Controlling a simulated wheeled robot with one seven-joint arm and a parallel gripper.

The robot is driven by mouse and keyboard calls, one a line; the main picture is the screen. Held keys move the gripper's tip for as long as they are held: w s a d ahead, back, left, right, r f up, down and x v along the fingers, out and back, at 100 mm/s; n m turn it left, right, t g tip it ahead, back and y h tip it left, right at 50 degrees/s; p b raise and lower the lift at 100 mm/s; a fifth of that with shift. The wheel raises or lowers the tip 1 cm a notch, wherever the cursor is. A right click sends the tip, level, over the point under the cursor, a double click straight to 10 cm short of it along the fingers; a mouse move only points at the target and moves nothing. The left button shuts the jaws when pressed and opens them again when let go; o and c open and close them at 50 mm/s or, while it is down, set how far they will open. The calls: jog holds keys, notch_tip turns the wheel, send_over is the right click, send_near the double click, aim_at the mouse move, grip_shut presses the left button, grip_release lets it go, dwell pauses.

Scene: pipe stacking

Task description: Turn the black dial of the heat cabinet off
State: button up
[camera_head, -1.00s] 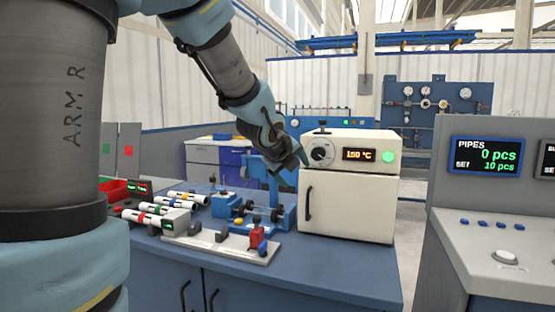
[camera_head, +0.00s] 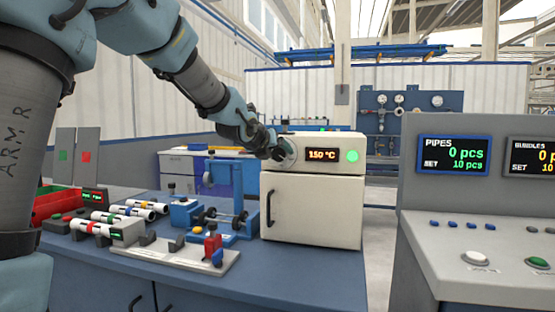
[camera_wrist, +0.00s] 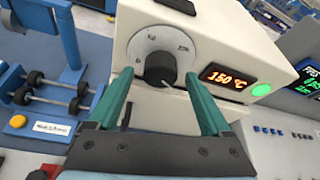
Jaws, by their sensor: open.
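The heat cabinet (camera_head: 315,208) is a cream box with a dark door handle, standing on the blue bench. Its display (camera_head: 322,154) reads 150 °C and its round lamp (camera_head: 352,156) is lit green. The black dial (camera_wrist: 160,69) sits on a pale round plate in the wrist view. In the head view my gripper (camera_head: 283,152) hides most of the dial. In the wrist view my gripper (camera_wrist: 163,95) is open, its two green fingers on either side of and just short of the dial. I cannot tell whether either finger touches it.
A blue roller stand (camera_head: 205,215) and a fixture with red and blue parts (camera_head: 213,246) stand left of the cabinet. Several white pipes (camera_head: 137,211) and a red bin (camera_head: 55,203) lie further left. A grey counter console (camera_head: 460,225) stands at the right.

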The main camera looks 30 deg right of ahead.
jog(key=shift+x, duration=1.05)
grip_shut()
